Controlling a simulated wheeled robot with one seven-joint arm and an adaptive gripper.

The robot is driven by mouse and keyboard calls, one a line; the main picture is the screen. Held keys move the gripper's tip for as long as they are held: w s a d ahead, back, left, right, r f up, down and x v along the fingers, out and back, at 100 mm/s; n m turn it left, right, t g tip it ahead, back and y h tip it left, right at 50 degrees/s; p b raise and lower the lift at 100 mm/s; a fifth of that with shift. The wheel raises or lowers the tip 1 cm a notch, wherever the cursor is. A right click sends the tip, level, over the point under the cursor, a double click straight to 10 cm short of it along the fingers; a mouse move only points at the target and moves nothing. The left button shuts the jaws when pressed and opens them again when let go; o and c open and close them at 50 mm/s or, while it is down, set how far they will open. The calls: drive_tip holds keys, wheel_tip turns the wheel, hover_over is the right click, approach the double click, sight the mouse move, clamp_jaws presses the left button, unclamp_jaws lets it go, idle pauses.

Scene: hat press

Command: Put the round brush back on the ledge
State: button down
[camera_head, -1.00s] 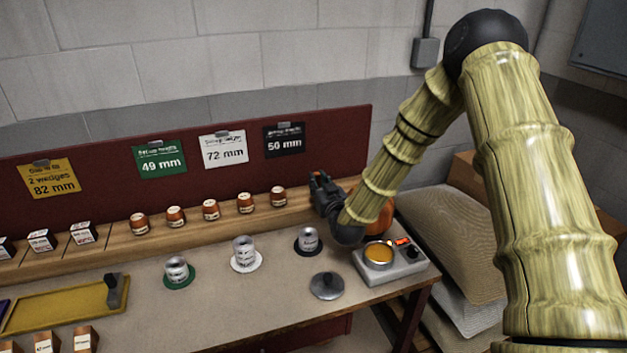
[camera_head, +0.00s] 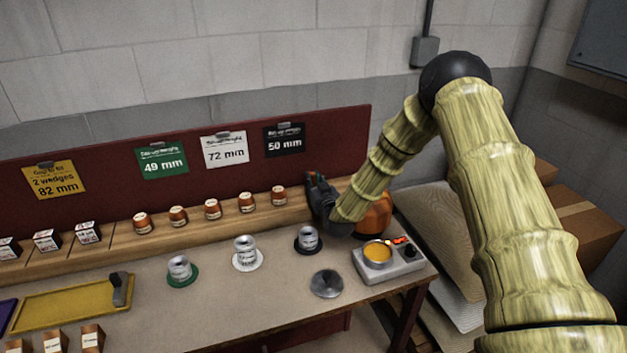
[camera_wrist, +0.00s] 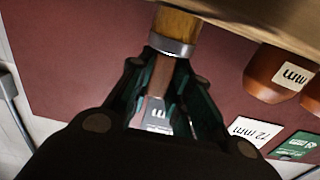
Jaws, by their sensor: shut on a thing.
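My gripper (camera_head: 318,190) is over the right end of the wooden ledge (camera_head: 160,228), in front of the dark red back board. In the wrist view my gripper (camera_wrist: 174,62) is shut on the round brush (camera_wrist: 177,28), which shows a wooden part and a silver band at the fingertips. The rest of the brush is hidden or cut off by the frame edge. The wooden surface of the ledge (camera_wrist: 270,18) shows close by the brush; I cannot tell whether they touch. In the head view the brush cannot be made out.
Several small brown pots (camera_head: 213,209) stand along the ledge, left of my gripper. A hot plate with an amber pan (camera_head: 377,252) and an orange round object (camera_head: 374,218) are near my forearm. Labelled cans (camera_head: 246,251) and a grey lid (camera_head: 327,284) sit on the bench.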

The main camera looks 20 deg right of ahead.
drive_tip(key=shift+f, duration=0.15)
drive_tip(key=c, duration=1.3)
unclamp_jaws()
drive_tip(key=shift+s, duration=0.3)
drive_tip(key=s+b, duration=0.2)
drive_tip(key=s, duration=0.9)
drive_tip(key=shift+s+d+r+b, duration=0.15)
drive_tip(key=shift+s+r+b, duration=0.1)
drive_tip(key=shift+b, duration=0.1)
